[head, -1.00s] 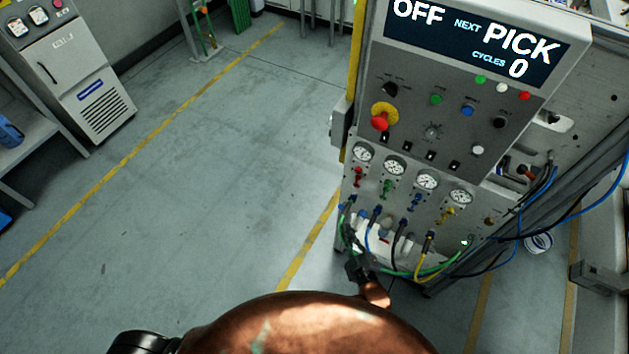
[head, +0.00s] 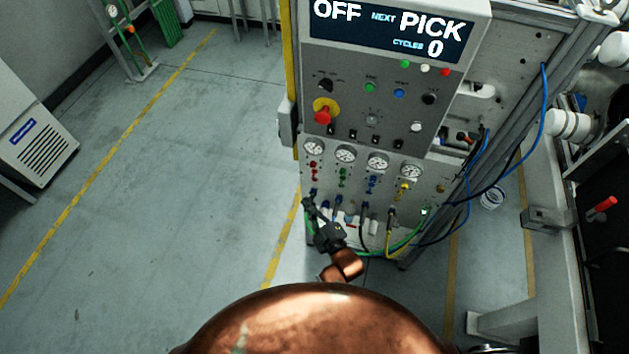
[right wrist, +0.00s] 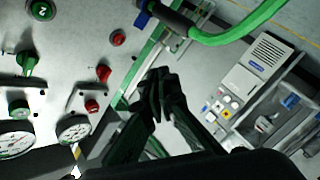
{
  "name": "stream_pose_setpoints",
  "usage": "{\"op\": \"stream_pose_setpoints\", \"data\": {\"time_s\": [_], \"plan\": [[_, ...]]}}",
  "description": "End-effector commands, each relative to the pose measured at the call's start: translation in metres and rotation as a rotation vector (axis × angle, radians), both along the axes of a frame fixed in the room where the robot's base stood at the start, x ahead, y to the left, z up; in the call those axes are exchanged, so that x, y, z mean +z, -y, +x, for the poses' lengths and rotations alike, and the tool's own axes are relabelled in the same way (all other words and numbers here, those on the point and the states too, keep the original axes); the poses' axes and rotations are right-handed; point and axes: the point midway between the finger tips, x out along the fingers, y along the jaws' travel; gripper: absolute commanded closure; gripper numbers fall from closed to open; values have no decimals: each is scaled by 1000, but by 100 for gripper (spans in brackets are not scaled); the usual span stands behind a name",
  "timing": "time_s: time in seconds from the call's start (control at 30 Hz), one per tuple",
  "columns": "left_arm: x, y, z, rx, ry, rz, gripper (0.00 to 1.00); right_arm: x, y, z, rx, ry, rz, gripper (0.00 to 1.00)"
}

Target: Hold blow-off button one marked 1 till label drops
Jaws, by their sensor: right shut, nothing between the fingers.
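My right gripper (head: 310,206) is at the lower left of the control panel (head: 352,100) in the head view, below the red controls (head: 313,170). In the right wrist view, my right gripper (right wrist: 160,84) is shut and empty, its fingertips together. A round red button (right wrist: 118,38) lies to the left of and above the fingertips, visibly apart from them in the picture. Its number is not readable. The display (head: 390,30) reads OFF, NEXT PICK, CYCLES 0. My left gripper is not in view.
Several gauges (head: 345,154) sit in a row above coloured knobs. A red knob (right wrist: 103,72) stands close to the red button. A green hose (right wrist: 240,34) and blue and yellow hoses run near the panel's bottom. Open floor (head: 180,170) lies to the left.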

Motion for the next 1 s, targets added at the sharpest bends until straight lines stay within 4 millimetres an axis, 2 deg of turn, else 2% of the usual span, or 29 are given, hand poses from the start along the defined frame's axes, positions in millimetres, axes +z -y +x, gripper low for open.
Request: {"op": "stream_pose_setpoints", "data": {"time_s": [0.2, 0.43, 0.63, 1.0], "plan": [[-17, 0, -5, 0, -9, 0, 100, -3, 10, 30, 0, 0, -1, 100], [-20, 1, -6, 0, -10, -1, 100, -1, 16, 52, 1, 0, -1, 100], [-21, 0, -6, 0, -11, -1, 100, 0, 19, 59, 1, -1, 0, 100], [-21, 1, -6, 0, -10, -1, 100, 0, 19, 59, 1, -1, 0, 100]]}}
